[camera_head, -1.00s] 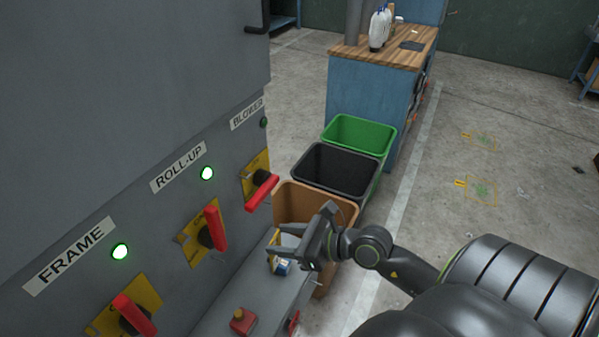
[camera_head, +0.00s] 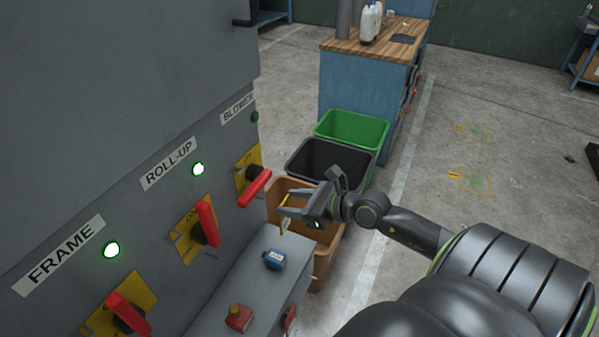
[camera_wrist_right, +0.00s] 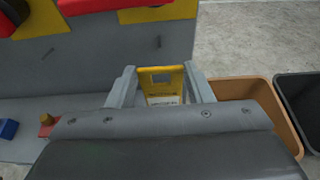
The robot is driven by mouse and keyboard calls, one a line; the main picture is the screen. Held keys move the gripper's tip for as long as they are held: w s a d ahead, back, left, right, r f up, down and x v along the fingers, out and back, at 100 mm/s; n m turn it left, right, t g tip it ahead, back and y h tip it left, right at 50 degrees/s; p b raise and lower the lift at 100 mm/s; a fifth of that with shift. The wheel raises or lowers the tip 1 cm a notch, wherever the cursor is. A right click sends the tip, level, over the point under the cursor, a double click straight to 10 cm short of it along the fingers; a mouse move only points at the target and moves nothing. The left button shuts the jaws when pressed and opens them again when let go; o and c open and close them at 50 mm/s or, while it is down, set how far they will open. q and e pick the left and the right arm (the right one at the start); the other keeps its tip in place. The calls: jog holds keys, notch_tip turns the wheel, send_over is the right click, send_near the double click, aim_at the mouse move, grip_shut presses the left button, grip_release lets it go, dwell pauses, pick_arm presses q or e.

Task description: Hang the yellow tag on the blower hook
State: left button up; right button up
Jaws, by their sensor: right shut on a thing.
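The yellow tag (camera_wrist_right: 161,74) has a rectangular opening near its top and a pale printed area below. It sits between the fingers of my right gripper (camera_wrist_right: 163,86), which is shut on it. In the head view, my right gripper (camera_head: 287,202) holds the tag (camera_head: 286,217) above the grey ledge, right of the BLOWER switch (camera_head: 254,186). In the wrist view, a small dark peg, apparently the blower hook (camera_wrist_right: 158,42), sticks out of the grey panel beyond and above the tag, apart from it. The hook cannot be made out in the head view. My left gripper is out of view.
A blue lock-like object (camera_head: 274,260) and a red one (camera_head: 238,318) rest on the ledge (camera_head: 262,290). Brown (camera_head: 325,262), black (camera_head: 352,167) and green (camera_head: 352,130) bins stand to the right. Another peg (camera_wrist_right: 48,52) shows at left on the panel.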

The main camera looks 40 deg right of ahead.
jog(key=r+b+x, duration=0.1)
jog(key=b+x, duration=0.1)
jog(key=x, duration=0.5)
jog(key=shift+w+a+r, duration=0.2)
jog(key=shift+w, duration=0.35)
dwell(0.3)
jog(key=shift+f, duration=0.1)
dwell(0.4)
jog(key=o, duration=1.1)
jog(key=shift+c, duration=0.2)
jog(key=p+v, duration=0.4)
jog(key=v, duration=1.3)
jog(key=shift+s, duration=0.25)
